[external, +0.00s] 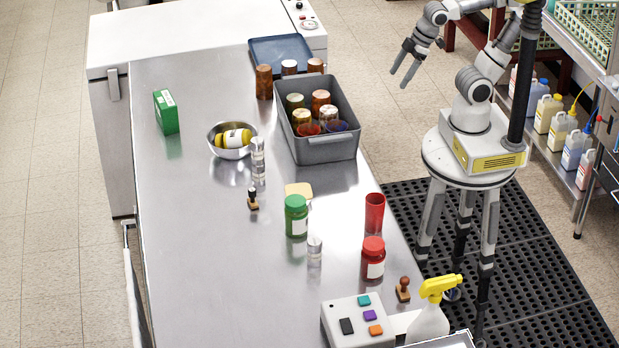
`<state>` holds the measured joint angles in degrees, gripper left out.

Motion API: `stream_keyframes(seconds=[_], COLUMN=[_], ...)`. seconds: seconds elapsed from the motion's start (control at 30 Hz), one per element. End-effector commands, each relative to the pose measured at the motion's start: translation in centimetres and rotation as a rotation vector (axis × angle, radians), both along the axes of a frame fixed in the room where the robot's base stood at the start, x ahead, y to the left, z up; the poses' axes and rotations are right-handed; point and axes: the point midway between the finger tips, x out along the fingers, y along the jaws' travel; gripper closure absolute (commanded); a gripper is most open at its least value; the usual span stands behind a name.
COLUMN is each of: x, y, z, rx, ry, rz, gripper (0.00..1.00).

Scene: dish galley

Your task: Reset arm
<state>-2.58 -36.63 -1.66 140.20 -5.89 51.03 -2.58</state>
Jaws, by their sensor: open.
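My gripper (405,77) is open and empty. It hangs in the air to the right of the steel table (190,230), past the table's right edge and apart from everything on it. My arm is folded up close above its round base stand, on the right of the external view. Nothing is between the two fingers.
A shelf with jugs (548,113) is at right.

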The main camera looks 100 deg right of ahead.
Motion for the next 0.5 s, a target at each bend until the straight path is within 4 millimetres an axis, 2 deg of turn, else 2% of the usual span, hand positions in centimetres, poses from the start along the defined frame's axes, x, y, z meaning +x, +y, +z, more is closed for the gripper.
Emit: stream_keyframes(seconds=[0.1, 0.2, 0.5], x=[-1.5, -2.1, -2.2], y=[0.8, 1.3, 1.4], z=[0.1, 0.1, 0.1], rx=[0.068, 0.097, 0.106], ry=[-0.035, -0.047, -0.048], rz=[-0.057, -0.079, -0.086], gripper=[0.21, 0.21, 0.21])
